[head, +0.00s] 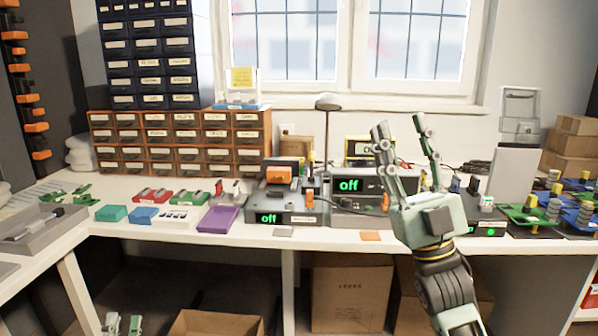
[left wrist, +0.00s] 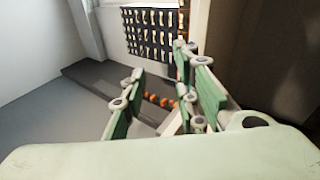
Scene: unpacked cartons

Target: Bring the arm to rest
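My right gripper (head: 400,128) is raised in front of the bench, right of the middle of the head view. Its fingers point up and stand apart, with nothing held between them. My left gripper (head: 123,324) shows only as two pale green fingertips at the bottom left of the head view, below the bench top. The left wrist view shows its fingers (left wrist: 155,100) spread apart, with nothing held between them. The rest of my left arm is outside the head view.
The white bench (head: 350,232) holds electronic units reading "off" (head: 283,207), a purple tray (head: 218,219), a grey tray (head: 42,230) and circuit boards at the right. Drawer cabinets (head: 150,58) stand behind. Cardboard boxes (head: 350,293) stand under the bench.

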